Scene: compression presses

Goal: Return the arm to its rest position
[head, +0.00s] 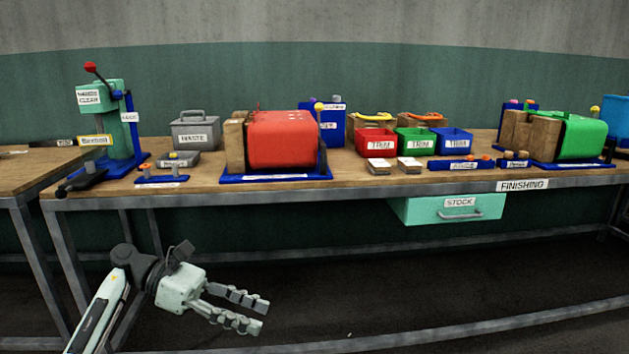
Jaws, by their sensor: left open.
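My left arm comes in from the lower left of the head view. My left gripper (262,315) is open and empty, with its two fingers apart and pointing right. It hangs in front of and below the front edge of the workbench (350,184), over the dark floor, and touches nothing. My right arm and right gripper are not in view.
On the bench stand a green press (116,125), a grey waste box (196,131), a red press (284,139), red (376,142), green (415,141) and blue (453,141) trim bins, and another green press (580,138). A stock drawer (420,211) hangs beneath. Frame rails (450,334) run low.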

